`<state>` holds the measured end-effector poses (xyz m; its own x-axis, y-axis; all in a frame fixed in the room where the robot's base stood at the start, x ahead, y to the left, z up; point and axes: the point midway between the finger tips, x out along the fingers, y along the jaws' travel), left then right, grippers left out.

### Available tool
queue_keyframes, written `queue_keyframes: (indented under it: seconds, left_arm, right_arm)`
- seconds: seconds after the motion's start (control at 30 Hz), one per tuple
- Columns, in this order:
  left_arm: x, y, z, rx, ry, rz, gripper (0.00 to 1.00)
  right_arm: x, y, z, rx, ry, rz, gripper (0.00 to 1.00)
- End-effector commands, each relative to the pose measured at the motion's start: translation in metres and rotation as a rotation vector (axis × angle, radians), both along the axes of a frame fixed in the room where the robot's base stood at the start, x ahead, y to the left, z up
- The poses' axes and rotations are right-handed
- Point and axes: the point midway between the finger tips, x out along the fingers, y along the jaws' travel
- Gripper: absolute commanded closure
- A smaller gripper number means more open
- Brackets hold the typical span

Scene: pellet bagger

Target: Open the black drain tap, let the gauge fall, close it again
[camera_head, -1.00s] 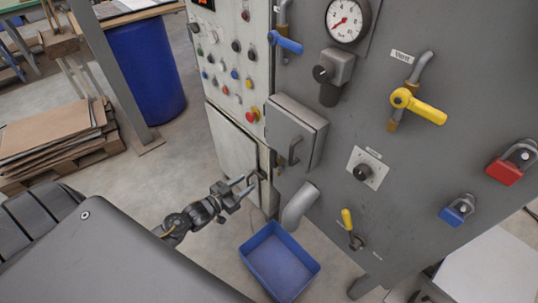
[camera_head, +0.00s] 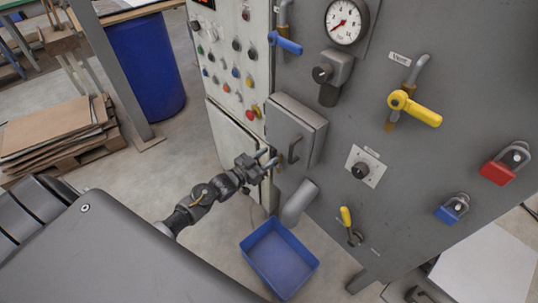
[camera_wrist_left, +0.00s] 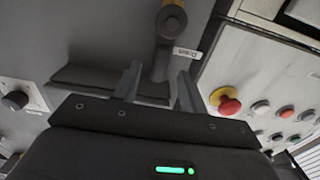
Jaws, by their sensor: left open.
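My left gripper (camera_head: 268,160) is open and empty, just left of and below the grey box on the panel. The round white gauge (camera_head: 346,21) has a red needle pointing to the lower left. My right gripper is not in view.
The grey box (camera_head: 298,135) with a handle juts out close to my left gripper. A grey spout (camera_head: 298,203) hangs over a blue bin (camera_head: 279,259). A red emergency button (camera_wrist_left: 229,105) is nearby. The yellow vent tap (camera_head: 414,107) is further right.

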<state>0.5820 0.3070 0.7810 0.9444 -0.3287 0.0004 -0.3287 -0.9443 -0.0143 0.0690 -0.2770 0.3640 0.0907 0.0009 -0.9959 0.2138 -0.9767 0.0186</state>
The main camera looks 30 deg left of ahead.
Motion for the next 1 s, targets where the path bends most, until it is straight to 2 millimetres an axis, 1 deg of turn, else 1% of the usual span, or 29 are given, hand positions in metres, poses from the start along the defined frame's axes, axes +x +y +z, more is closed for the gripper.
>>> queue_keyframes:
  seconds: [0.03,0.13,0.43,0.47,0.77,1.0]
  left_arm:
    - [0.0045,-0.0017,0.0003,-0.001,0.000,0.000,0.58]
    - [0.0098,-0.0040,0.0004,-0.001,0.000,-0.001,0.58]
    - [0.0115,-0.0045,-0.0005,-0.001,0.001,-0.001,0.58]
    - [0.0114,-0.0045,-0.0004,-0.001,0.001,-0.001,0.61]
    - [0.0113,-0.0043,-0.0003,0.000,0.001,0.000,1.00]
    - [0.0113,-0.0044,-0.0004,0.001,0.001,0.000,1.00]
  right_arm:
    - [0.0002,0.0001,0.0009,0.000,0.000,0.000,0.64]
    - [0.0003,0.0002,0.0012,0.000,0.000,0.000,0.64]
    - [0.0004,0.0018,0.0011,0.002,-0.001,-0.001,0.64]
    - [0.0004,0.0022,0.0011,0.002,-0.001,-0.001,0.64]
    - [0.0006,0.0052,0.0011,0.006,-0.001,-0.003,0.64]
    - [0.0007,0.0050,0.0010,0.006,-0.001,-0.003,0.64]
